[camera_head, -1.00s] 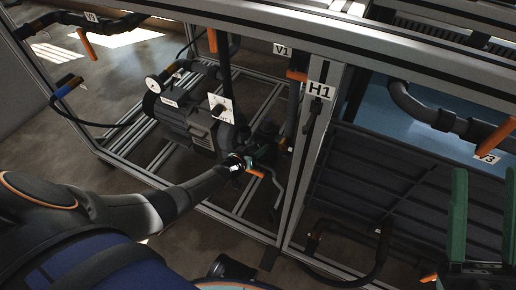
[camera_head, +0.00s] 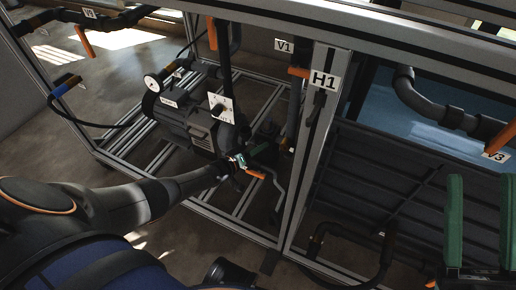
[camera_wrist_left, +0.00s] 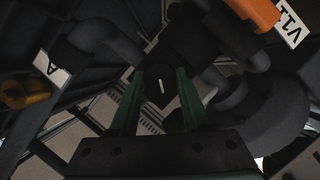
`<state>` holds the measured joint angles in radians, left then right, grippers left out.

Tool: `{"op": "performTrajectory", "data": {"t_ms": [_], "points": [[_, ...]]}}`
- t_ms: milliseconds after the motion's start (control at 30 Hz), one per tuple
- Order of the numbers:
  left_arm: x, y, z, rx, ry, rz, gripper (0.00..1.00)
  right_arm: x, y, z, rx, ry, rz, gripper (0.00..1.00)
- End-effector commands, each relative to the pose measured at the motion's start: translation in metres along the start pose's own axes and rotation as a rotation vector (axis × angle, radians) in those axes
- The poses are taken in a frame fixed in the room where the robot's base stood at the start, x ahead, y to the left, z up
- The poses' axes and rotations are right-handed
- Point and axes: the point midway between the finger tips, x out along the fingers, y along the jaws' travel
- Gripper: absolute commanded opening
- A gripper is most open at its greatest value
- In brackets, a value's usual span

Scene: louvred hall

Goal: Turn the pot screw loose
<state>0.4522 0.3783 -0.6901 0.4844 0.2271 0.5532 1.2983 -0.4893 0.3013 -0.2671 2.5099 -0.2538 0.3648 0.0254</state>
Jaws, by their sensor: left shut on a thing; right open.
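The pot screw (camera_wrist_left: 160,86) looks like a dark round knob with a short white line on its face, in the middle of the left wrist view. The two green fingers of my left gripper (camera_wrist_left: 158,92) stand on either side of it and are shut on it. In the head view my left gripper (camera_head: 257,153) is at the pipework right of the pump, and the screw is too small and dark to make out there. My right gripper (camera_head: 481,222) is at the lower right, its green fingers wide apart and empty.
A grey pump (camera_head: 190,120) with a gauge (camera_head: 152,83) stands inside the metal frame. An orange lever (camera_head: 255,174) is close below my left gripper. The frame post (camera_head: 306,150) with the H1 label (camera_head: 323,80) stands between my grippers. Dark slatted panels (camera_head: 385,180) lie at right.

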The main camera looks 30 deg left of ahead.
Motion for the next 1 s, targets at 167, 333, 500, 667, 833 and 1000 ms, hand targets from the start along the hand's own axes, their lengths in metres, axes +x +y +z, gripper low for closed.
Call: {"op": "performTrajectory", "data": {"t_ms": [167,333,500,667,833,1000], "points": [[-0.0003,-0.0005,0.001,-0.006,-0.001,0.0,0.0,-0.0001,0.0003,0.0001,0.0,0.0,0.001,0.5],[-0.0003,-0.0005,0.001,-0.005,-0.001,0.0,0.0,-0.0001,0.0006,0.0002,-0.001,-0.001,0.001,0.5],[-0.0002,-0.0003,0.0009,-0.004,-0.001,0.0,0.63,-0.0002,0.001,0.0003,-0.003,-0.001,0.002,0.5],[0.0,-0.0001,0.0006,-0.004,0.0,0.001,0.77,-0.0002,0.0011,0.0003,-0.003,-0.001,0.002,0.5],[0.0001,0.0,0.0003,-0.003,0.0,0.001,0.77,-0.0003,0.0011,0.0003,-0.004,-0.001,0.001,0.5],[-0.0068,0.0012,-0.0008,-0.004,-0.001,0.0,0.77,0.0041,0.0035,-0.0043,-0.001,-0.001,0.001,0.5]]}}
